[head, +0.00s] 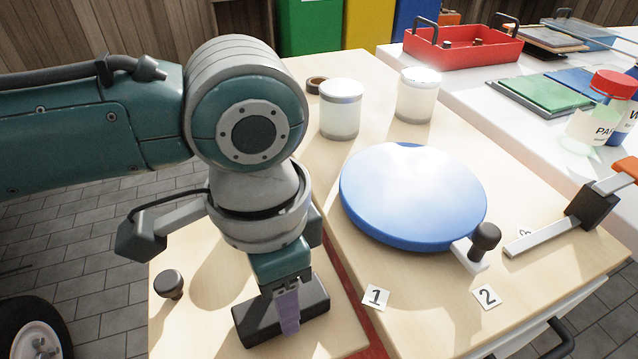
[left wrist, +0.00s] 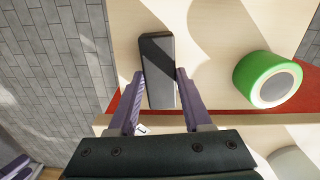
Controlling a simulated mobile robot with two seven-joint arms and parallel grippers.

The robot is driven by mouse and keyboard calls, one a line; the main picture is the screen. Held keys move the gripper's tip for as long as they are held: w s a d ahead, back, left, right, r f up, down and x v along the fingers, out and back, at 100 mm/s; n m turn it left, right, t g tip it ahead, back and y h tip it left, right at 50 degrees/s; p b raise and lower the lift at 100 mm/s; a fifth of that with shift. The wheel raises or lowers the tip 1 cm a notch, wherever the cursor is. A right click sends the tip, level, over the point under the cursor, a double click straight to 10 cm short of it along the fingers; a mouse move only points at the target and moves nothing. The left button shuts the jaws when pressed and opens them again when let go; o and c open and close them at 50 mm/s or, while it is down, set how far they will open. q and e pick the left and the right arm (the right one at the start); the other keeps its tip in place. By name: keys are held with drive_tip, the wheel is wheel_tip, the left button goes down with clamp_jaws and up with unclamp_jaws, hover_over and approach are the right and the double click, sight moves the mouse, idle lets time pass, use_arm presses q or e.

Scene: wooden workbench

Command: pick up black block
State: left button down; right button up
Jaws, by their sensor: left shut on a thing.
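The black block (head: 255,322) is a long dark bar at the front of the wooden bench in the head view. It also shows in the left wrist view (left wrist: 158,60), lengthwise between the two purple fingers. My left gripper (head: 288,310) points down over the block and is shut on it, one finger along each long side. The gripper also shows in the left wrist view (left wrist: 160,75). The block is at or close to the bench surface; I cannot tell whether it touches. The gripper hides part of its top.
A dark knob (head: 169,284) stands left of the block. A blue round disc (head: 410,195) and white jars (head: 341,115) are to the right. Number cards (head: 375,297) lie near the front. A green tape roll (left wrist: 265,78) is beside the block in the wrist view.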

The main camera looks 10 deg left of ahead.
use_arm(q)
drive_tip(key=shift+r, duration=0.1)
drive_tip(key=w+a+r+n+p, duration=0.1)
drive_tip(key=a+r+n+p, duration=0.2)
drive_tip(key=r+p, duration=0.85)
drive_tip(key=a+r+n+p, duration=0.2)
drive_tip(key=r+n+p, duration=0.1)
drive_tip(key=r, duration=1.7)
drive_tip(key=w+a+r+n+p, duration=0.1)
drive_tip(key=a+r+n+p, duration=0.2)
drive_tip(key=r+p, duration=0.9)
drive_tip(key=s+r+p, duration=0.3)
drive_tip(key=r+p, duration=1.3)
drive_tip(key=r, duration=0.4)
drive_tip(key=s+r+n+p, duration=0.1)
drive_tip(key=s+r+p, duration=0.1)
drive_tip(key=r+p, duration=1.5)
wheel_tip(320, 180, up, 3)
drive_tip(key=shift+s+f, duration=0.1)
drive_tip(key=shift+s, duration=0.3)
drive_tip(key=shift+d, duration=0.1)
